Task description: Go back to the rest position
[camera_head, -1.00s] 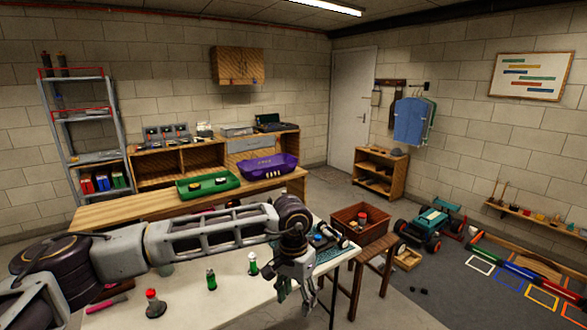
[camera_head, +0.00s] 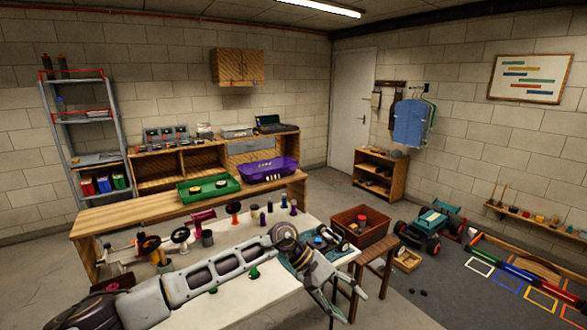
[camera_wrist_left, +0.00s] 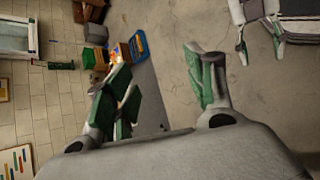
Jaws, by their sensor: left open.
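My left arm comes in from the left across the front of the white table (camera_head: 225,305). My left gripper (camera_head: 345,300) is at the table's right front, beside the brown stool (camera_head: 376,262). In the left wrist view its green-padded fingers (camera_wrist_left: 158,92) stand wide apart with nothing between them. Another gripper, which looks like my right one (camera_wrist_left: 259,48), shows at the top right of that view. Its two fingers are apart and empty over the floor. The right arm is not in the head view.
Spools and small bottles stand on the white table behind my arm. A wooden bench with a green tray (camera_head: 208,187) and a purple bin (camera_head: 268,169) is behind. An RC car (camera_head: 430,228) stands on the floor at right.

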